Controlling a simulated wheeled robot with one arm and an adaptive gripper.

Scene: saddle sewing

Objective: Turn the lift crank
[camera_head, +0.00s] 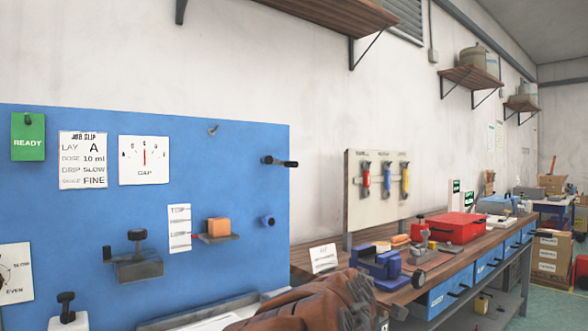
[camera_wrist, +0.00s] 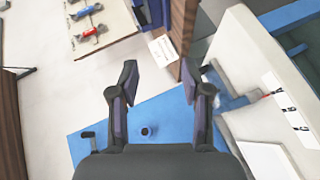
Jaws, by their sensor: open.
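A black crank handle (camera_head: 280,161) sticks out near the right edge of the blue panel (camera_head: 75,230); it appears to be the lift crank, though no label on it is readable. What looks like the same crank (camera_wrist: 88,138) shows in the wrist view, at the left of the blue panel (camera_wrist: 115,155). A second dark handle with a round knob (camera_head: 137,236) stands on a grey block lower on the panel. My gripper (camera_wrist: 168,80) has its two fingers spread apart with nothing between them. It is apart from the crank. I cannot make out the gripper in the head view.
A brown leather piece (camera_head: 305,308) fills the lower front. The workbench at right holds a red box (camera_head: 452,228) and a blue tool (camera_head: 378,263).

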